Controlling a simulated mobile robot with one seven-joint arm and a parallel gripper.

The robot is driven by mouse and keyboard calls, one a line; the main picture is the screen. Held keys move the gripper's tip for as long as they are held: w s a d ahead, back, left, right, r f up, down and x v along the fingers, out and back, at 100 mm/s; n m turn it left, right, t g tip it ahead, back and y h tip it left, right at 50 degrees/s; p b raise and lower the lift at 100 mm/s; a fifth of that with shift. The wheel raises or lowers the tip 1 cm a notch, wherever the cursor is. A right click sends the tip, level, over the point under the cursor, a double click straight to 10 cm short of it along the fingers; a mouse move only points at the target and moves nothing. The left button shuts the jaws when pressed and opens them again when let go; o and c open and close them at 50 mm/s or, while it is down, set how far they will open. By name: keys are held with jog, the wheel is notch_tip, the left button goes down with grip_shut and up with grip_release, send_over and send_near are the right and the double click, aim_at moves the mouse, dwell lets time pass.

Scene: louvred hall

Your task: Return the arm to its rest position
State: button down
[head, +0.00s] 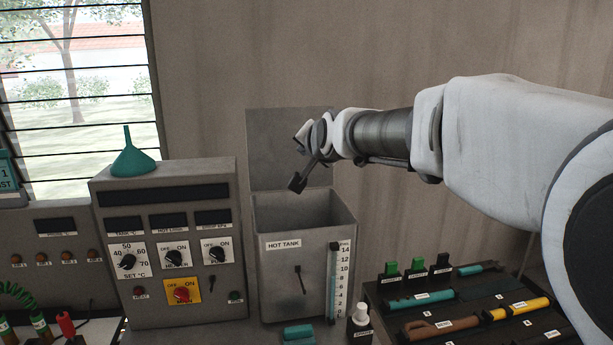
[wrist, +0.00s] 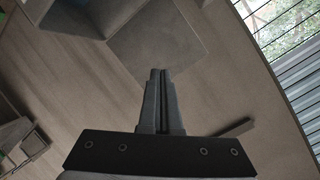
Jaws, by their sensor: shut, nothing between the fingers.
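My arm reaches in from the right in the head view, and my gripper (head: 297,182) hangs in the air above the open grey hot tank (head: 272,275). In the wrist view my gripper (wrist: 160,72) has its two fingers together with nothing between them. The tank's raised grey lid or back plate (head: 285,140) stands behind the gripper; a grey plate also shows beyond the fingertips in the wrist view (wrist: 160,40). The gripper looks apart from the tank, though the exact gap is hard to tell.
A grey control box (head: 170,250) with knobs stands left of the tank, a teal funnel (head: 131,158) on top. A dark tool tray (head: 385,325) holding several tools lies at the lower right, below my arm. A white-capped bottle (head: 360,318) stands between tank and tray. A louvred window (head: 80,90) is behind.

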jog(key=s+d+f+n+g+h, duration=0.1)
jog(key=s+d+f, duration=0.3)
jog(key=s, duration=0.8)
jog(key=s+d+f+n+g+h, duration=0.1)
jog(key=s+d+f+n+g, duration=0.2)
jog(key=s+f, duration=0.5)
jog(key=s+d+f+n+g+h, duration=0.1)
jog(key=s+d+f+g, duration=0.3)
jog(key=s, duration=1.2)
jog(key=d+f+n, duration=0.1)
jog(key=d+f, duration=0.1)
jog(key=d, duration=0.1)
jog(key=shift+s+d+h, duration=0.15)
jog(key=shift+s+h, duration=0.05)
jog(key=shift+h, duration=0.1)
jog(key=shift+r, duration=0.1)
